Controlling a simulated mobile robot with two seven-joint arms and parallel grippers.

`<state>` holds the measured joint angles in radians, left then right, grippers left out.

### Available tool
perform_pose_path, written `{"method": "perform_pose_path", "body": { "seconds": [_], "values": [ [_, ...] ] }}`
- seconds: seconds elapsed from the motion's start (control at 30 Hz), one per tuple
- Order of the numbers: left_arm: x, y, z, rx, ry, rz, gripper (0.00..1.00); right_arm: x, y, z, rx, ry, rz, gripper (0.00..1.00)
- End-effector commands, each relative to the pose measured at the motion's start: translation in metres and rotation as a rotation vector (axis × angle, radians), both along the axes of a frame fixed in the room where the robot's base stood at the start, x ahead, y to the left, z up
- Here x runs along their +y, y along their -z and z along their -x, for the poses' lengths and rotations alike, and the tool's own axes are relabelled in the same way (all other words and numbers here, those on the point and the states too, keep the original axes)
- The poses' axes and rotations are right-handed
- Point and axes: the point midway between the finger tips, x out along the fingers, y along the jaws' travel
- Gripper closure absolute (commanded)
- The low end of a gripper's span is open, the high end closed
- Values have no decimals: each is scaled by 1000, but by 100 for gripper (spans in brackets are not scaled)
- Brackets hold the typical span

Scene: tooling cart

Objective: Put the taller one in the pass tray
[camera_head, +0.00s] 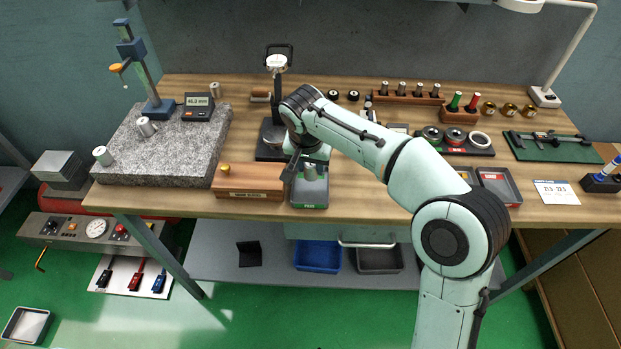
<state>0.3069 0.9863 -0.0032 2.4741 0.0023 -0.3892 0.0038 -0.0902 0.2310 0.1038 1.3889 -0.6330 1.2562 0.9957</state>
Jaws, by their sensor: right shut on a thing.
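My right gripper (308,167) reaches down over a small grey tray with a green front label (310,205) near the table's front edge. It is shut on a grey metal cylinder (311,174), which is at the tray, partly hidden by the gripper. I cannot tell whether the cylinder touches the tray floor. My left gripper is not in view.
A wooden block with a brass knob (248,182) stands just left of the tray. A height stand (151,75) and digital readout (198,106) are on the plate. A dial gauge stand (276,90) is behind my gripper. A red-lined tray (500,184) is at right.

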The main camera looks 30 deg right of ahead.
Motion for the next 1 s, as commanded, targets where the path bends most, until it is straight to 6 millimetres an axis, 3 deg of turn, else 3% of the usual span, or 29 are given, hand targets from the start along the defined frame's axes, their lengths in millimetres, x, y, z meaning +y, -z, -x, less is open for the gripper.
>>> {"method": "perform_pose_path", "body": {
  "seconds": [0.37,0.73,0.77,0.8,1.0],
  "values": [
    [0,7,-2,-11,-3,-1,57,0,44,0,2,-1,0,100],
    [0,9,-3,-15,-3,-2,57,0,48,0,-1,0,-1,100],
    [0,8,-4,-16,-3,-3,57,0,48,0,0,0,0,55],
    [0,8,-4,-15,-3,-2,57,0,47,0,0,0,0,52],
    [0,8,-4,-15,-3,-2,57,0,47,0,0,0,0,52]
  ]
}}
